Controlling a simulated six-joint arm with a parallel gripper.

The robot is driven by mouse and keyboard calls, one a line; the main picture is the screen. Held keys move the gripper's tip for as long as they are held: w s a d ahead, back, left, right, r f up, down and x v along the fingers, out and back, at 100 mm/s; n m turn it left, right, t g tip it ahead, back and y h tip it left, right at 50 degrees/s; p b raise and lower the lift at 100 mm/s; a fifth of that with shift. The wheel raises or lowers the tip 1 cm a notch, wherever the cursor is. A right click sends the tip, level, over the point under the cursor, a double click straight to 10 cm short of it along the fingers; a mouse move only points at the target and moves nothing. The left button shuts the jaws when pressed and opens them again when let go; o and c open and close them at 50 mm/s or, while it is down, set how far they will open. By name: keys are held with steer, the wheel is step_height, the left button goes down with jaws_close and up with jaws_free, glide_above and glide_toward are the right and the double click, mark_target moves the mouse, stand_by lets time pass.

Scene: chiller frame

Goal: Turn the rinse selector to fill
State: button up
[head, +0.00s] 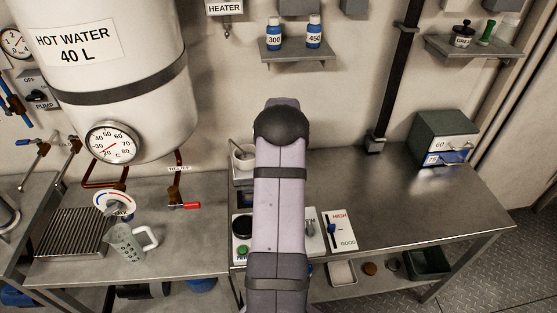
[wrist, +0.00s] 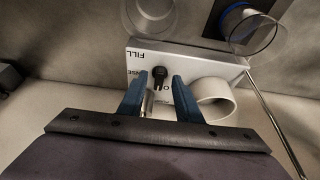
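In the wrist view, the rinse selector is a small black knob (wrist: 159,76) on a white panel (wrist: 190,62). The FILL label (wrist: 135,54) reads upside down at the panel's left edge. My gripper (wrist: 160,76) is open, with one blue finger on each side of the knob. Gaps show between knob and fingers; contact lower down cannot be told. The knob's exact pointing is unclear. In the head view, my arm hides the selector and gripper.
In the wrist view, a white ring-shaped part (wrist: 215,98) is close to the right finger. Clear cups (wrist: 250,30) stand beyond the panel, and a thin rod (wrist: 275,115) is at right. In the head view, the right counter (head: 410,195) is mostly clear; a jug (head: 128,243) stands left.

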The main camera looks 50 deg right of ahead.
steer(key=shift+x, duration=0.95)
jaws_close()
